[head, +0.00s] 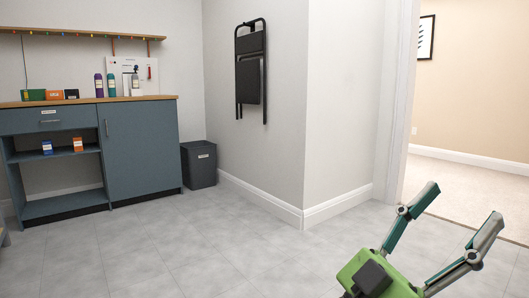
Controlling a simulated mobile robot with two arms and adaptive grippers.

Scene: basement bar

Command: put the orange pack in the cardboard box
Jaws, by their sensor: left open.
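A small orange pack (77,145) with a pale lower part stands on the open shelf of the blue-grey cabinet, at the left of the head view. A blue pack (47,147) stands to its left on the same shelf. My left gripper (462,205), green with teal and grey fingers, is at the lower right, open and empty, far from the pack. I see no cardboard box in this view. My right gripper is not in view.
The cabinet (143,148) carries a green box (33,95), an orange-red box (54,95) and bottles on its top. A dark bin (199,165) stands beside it. A wall corner (305,120) juts out mid-view. The grey floor (180,245) is clear; a doorway opens at right.

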